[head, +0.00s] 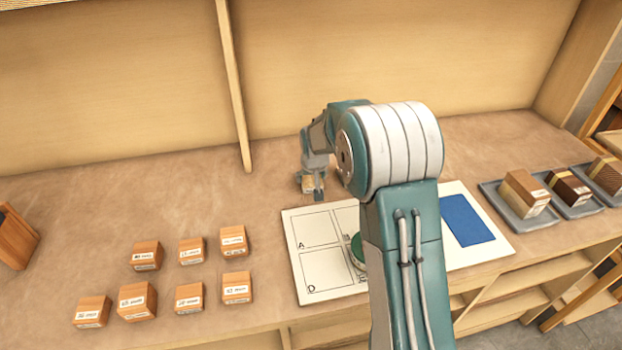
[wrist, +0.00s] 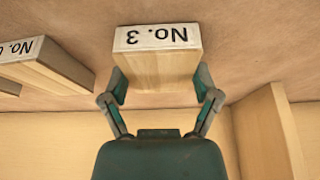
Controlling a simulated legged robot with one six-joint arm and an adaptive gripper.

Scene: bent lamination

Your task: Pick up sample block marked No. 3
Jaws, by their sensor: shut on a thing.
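The sample block marked No. 3 (wrist: 157,65) is pale wood with a white label, and its text appears upside down in the wrist view. My gripper (wrist: 160,85) has a finger on each side of it and is shut on it. In the head view my gripper (head: 312,188) is at the back of the bench, left of my arm's big joint, with a small part of the block (head: 308,183) showing between the fingers. I cannot tell whether the block touches the bench.
Another labelled block (wrist: 45,65) is at the left in the wrist view. Several small labelled blocks (head: 190,250) stand on the left of the bench. A white marked board (head: 325,265) lies in front, partly hidden by my arm. Grey trays (head: 509,214) hold larger blocks at right.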

